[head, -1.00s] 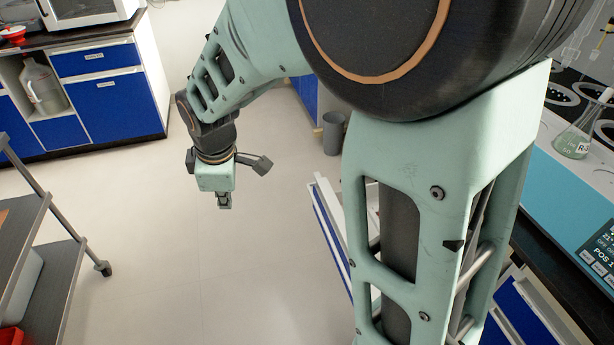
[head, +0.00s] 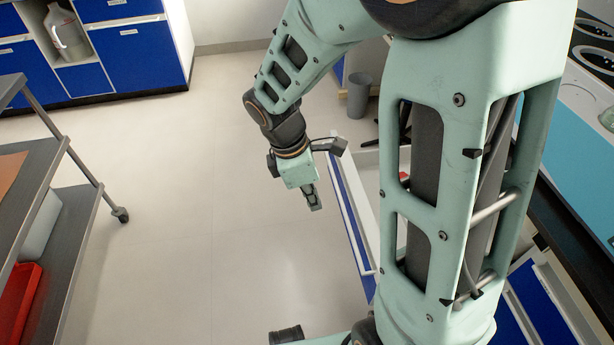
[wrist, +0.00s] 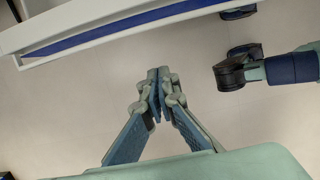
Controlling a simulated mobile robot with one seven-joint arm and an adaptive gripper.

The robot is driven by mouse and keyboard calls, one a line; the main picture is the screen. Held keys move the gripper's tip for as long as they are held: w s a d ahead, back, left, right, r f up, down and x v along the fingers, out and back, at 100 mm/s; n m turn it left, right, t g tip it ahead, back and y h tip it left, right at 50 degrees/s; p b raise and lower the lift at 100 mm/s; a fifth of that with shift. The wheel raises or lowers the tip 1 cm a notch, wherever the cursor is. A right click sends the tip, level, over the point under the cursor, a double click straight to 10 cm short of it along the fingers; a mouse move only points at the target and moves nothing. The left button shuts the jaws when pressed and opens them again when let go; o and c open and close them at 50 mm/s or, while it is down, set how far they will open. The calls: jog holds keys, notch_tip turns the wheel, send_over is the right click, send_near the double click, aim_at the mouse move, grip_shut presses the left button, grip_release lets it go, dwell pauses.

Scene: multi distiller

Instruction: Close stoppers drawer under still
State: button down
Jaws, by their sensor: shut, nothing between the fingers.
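An open drawer with a blue front (head: 352,228) and white edges sticks out from the counter on the right in the head view. Part of its white inside shows, with something small and red in it; my arm hides the rest. No label on it can be read. My gripper (head: 315,202) is shut and empty, pointing down just left of the drawer front, apparently apart from it. In the wrist view my closed fingertips (wrist: 156,76) are over bare floor, and the drawer's white edge and blue strip (wrist: 120,27) cross the top left.
A grey cart (head: 85,225) with a red bin (head: 20,305) stands at the left. Blue cabinets (head: 135,50) line the back, and a grey waste bin (head: 358,95) stands behind the drawer. Another blue drawer front (head: 535,300) shows at lower right. The middle floor is clear.

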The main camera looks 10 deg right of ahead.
jog(key=d+f, duration=0.1)
jog(key=d, duration=0.2)
jog(key=d+f+b, duration=0.1)
jog(key=shift+d+f, duration=0.35)
jog(key=shift+d, duration=0.05)
jog(key=d+p, duration=1.6)
jog(key=d, duration=2.1)
jog(key=shift+d, duration=0.3)
jog(key=shift+d+r, duration=0.15)
